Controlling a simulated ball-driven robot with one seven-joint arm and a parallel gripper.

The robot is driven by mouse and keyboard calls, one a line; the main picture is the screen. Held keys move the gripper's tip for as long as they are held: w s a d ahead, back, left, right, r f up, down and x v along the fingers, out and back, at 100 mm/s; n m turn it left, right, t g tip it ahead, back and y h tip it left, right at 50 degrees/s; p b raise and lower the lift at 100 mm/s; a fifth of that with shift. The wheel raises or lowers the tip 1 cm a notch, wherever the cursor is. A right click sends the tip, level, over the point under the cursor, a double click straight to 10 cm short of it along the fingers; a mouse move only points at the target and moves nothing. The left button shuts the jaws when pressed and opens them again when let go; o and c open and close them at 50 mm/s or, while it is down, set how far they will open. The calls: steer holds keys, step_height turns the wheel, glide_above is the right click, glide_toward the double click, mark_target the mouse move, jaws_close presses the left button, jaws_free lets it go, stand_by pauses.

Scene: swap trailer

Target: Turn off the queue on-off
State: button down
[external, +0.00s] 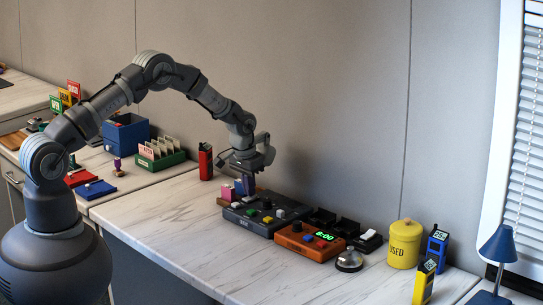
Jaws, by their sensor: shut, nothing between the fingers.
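My gripper (248,170) is at the far left end of the dark control box, above or beside a pink block and a dark blue block; I cannot tell whether it touches them. The dark grey control box (262,228) has several coloured buttons and knobs on top. An orange-brown box (318,252) with a lit green display (324,235), a dark knob and small coloured buttons stands to its right. No label for the queue on-off is readable, so I cannot tell which control it is. My gripper is shut and empty; its fingertips are small and hard to see.
A red radio-like device (205,162) stands left of my gripper. Black holders (345,229), a silver bell (349,262), a yellow canister (403,244) and blue and yellow handheld devices stand to the right. The front left of the marble counter (175,230) is clear.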

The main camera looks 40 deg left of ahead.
steer(key=shift+r, duration=0.1)
steer(key=shift+r+p, duration=0.3)
steer(key=shift+r, duration=0.05)
step_height(320, 180, up, 5)
steer(key=shift+f+p, duration=0.1)
steer(key=shift+p, duration=1.15)
steer(key=s+r+p, duration=0.2)
steer(key=s+r, duration=0.1)
steer(key=r, duration=0.4)
steer(key=shift+s+r, duration=0.25)
steer(key=shift+s, duration=0.15)
